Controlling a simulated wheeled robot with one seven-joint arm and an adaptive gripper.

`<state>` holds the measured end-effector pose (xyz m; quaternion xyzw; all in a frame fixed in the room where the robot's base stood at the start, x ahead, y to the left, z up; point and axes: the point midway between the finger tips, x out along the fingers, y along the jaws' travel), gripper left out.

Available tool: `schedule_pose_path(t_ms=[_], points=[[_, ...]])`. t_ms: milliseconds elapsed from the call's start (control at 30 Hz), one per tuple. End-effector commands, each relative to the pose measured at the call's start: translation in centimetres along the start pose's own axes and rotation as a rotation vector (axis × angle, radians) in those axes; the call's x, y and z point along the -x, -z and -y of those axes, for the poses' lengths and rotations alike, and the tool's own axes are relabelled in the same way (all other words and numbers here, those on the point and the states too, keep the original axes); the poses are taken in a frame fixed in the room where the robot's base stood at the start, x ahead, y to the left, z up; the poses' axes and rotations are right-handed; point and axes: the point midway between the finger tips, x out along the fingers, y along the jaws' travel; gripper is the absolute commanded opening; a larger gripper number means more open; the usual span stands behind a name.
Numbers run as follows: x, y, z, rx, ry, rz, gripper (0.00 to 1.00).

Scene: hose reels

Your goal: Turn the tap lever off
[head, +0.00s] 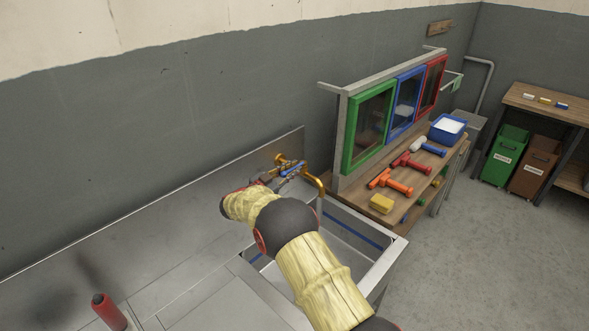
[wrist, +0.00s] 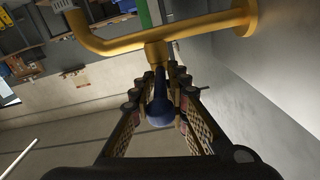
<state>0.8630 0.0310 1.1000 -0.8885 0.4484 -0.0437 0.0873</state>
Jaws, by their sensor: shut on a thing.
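The brass tap (head: 317,184) is mounted at the back wall of the sink, with its spout curving down over the basin. In the wrist view the brass pipe (wrist: 190,28) crosses above my fingers, and a short stem runs down from it. The blue tap lever (wrist: 159,110) hangs from this stem between my two fingers. My gripper (wrist: 160,92) is shut on the lever. In the head view my gripper (head: 284,172) is at the tap, and a small blue part of the lever shows; my arm partly hides the rest.
The steel sink (head: 385,262) lies below my arm, with a metal counter to the left. A red bottle (head: 108,311) stands on the counter. A wooden bench (head: 345,203) on the right holds hammers, a yellow sponge (head: 382,203) and a blue tub (head: 447,129).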

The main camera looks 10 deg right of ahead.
Motion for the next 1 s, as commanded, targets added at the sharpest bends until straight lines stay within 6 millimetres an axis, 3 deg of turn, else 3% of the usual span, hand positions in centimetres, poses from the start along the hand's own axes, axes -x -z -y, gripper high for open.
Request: schedule_pose_path(t_ms=[600,633,867,1000], points=[[0.07,0.04,0.41,-0.002,-0.03,-0.007,0.0],[0.07,0.04,0.42,-0.002,-0.03,-0.007,0.16],[0.04,0.04,0.35,-0.002,-0.031,-0.007,0.29],[0.02,0.02,0.3,-0.001,-0.032,-0.007,0.29]])
